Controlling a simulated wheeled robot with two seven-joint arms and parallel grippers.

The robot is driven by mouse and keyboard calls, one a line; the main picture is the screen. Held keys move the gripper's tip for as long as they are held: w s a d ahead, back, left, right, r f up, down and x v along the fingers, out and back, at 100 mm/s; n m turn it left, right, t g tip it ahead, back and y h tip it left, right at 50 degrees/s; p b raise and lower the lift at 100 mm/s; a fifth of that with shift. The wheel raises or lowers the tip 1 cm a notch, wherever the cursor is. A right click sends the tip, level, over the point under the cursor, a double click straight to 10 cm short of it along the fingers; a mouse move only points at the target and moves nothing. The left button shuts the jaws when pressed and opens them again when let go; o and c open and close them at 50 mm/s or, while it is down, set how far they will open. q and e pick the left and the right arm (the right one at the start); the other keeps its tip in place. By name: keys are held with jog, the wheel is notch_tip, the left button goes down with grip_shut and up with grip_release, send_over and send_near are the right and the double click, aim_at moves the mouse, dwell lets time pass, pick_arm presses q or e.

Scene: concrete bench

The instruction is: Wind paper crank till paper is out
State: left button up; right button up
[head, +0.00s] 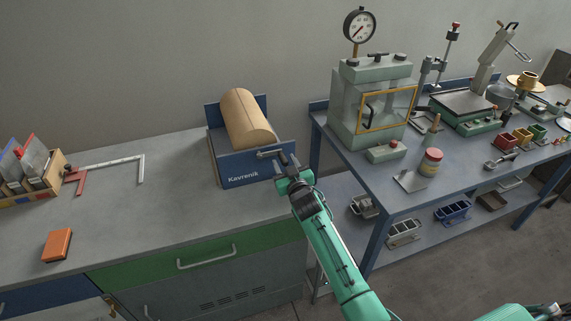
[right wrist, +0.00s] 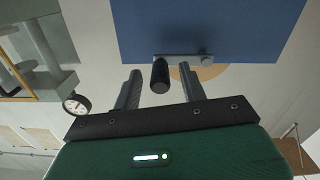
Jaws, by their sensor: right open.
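A blue paper dispenser (head: 255,171) marked "Kavrenik" stands at the right end of the concrete bench. A thick tan paper roll (head: 246,118) lies in it between blue end plates. A grey crank arm (head: 269,153) sticks out at its right side. My right gripper (head: 286,165) is at the crank. In the right wrist view the black crank knob (right wrist: 160,76) is between the two open fingers (right wrist: 162,88), with a gap on each side. The crank arm (right wrist: 190,60) runs across the blue side panel behind it. My left gripper is not in view.
An orange block (head: 57,245), a white square ruler (head: 125,161) and a wooden holder (head: 40,185) lie on the left bench (head: 150,215). The blue table (head: 345,150) at right holds a green press cabinet (head: 375,105) near my right arm. The bench middle is clear.

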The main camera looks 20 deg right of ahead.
grip_shut()
jog(key=shift+r, duration=0.1)
